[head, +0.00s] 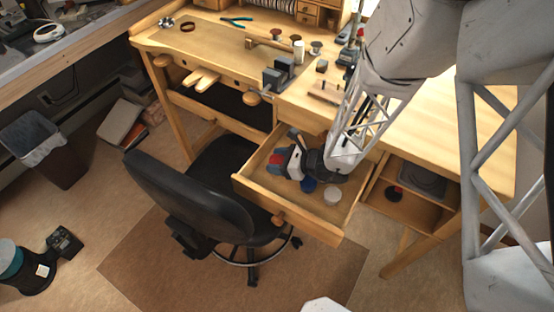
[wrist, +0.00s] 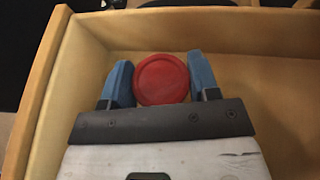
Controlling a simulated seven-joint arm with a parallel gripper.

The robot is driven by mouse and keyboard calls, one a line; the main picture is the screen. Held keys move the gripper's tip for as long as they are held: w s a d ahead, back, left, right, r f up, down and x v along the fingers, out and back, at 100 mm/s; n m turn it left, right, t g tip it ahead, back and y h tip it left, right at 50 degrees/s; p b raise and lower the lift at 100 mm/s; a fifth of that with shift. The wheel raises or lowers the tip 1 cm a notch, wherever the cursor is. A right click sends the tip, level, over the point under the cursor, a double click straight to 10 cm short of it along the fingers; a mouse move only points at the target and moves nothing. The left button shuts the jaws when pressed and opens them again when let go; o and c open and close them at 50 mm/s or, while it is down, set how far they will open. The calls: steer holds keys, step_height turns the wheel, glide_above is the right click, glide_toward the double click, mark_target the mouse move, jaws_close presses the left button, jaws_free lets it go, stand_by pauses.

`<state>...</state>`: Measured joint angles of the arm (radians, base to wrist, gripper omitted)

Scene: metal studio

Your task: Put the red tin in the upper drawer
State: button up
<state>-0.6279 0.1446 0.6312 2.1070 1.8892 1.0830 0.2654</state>
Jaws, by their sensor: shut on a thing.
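The red tin (wrist: 161,78) shows its round top in the wrist view, between the two blue fingertips of my gripper (wrist: 161,84). My gripper is shut on it. In the head view a bit of the red tin (head: 278,158) shows beside my gripper (head: 281,153), inside the outline of the open upper drawer (head: 321,230). The wooden drawer walls (wrist: 215,28) surround the tin in the wrist view. I cannot tell whether the tin touches the drawer floor.
A white round thing (head: 332,196) and a dark blue round thing (head: 308,185) lie in the drawer near its front right. An open compartment (head: 420,205) is to the right of the drawer. A black chair (head: 205,195) stands close to its left. Tools lie on the bench top (head: 215,50).

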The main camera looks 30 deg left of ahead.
steer(key=shift+f, duration=0.45)
steer(key=o, duration=0.9)
steer(key=shift+r, duration=0.7)
steer(key=shift+v, duration=3.7)
